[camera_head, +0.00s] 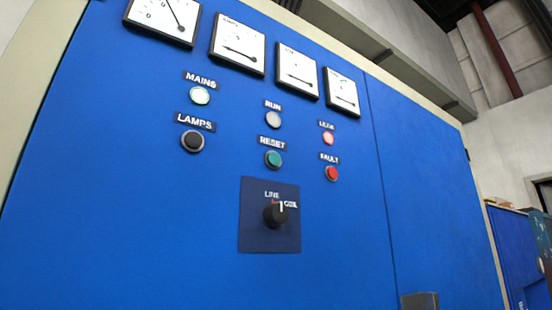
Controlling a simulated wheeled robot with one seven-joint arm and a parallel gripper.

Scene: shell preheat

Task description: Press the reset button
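The reset button (273,159) is a round green button in a dark ring on the blue cabinet front. Its label "RESET" (271,144) sits just above it. It lies between the grey "RUN" lamp (273,119) above and the black rotary knob (276,213) below. The knob is on a dark plate marked "LINE" and "COIL". My gripper is not in this view, so its distance from the button cannot be told.
A black "LAMPS" button (192,141) is left of the reset button, and a red "FAULT" button (332,173) is right. A grey piece (420,301) shows at the lower right.

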